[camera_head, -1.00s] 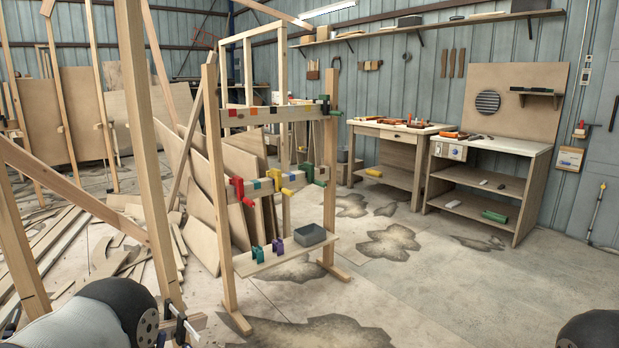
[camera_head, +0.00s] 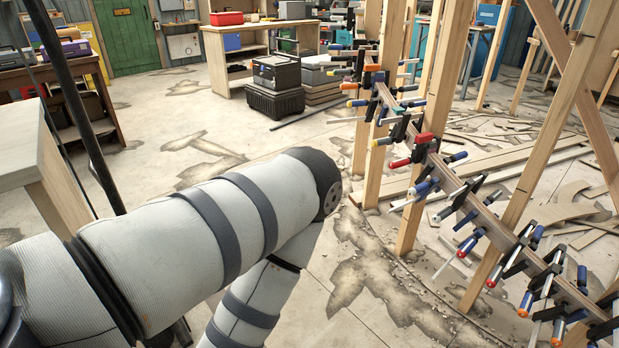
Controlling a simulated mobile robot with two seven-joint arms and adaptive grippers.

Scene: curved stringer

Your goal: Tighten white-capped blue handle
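A curved wooden stringer (camera_head: 447,174) runs along upright wooden posts on the right, with many bar clamps on it. Several clamp handles are blue; a blue handle (camera_head: 424,187) near the stringer's middle appears to have a pale end, and another blue handle (camera_head: 446,212) just below it also seems to end in white. Which one is the task's handle I cannot tell. Other handles have red or orange caps. My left arm reaches in from the left, well to the left of the clamps, and its gripper is out of sight. My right gripper is not in view either.
A post (camera_head: 425,120) and a leaning brace (camera_head: 566,90) stand around the stringer. Wood strips and scraps (camera_head: 590,212) litter the floor behind. A black crate (camera_head: 275,100) and a workbench (camera_head: 217,62) stand at the back. Open floor (camera_head: 200,120) lies left of the stringer.

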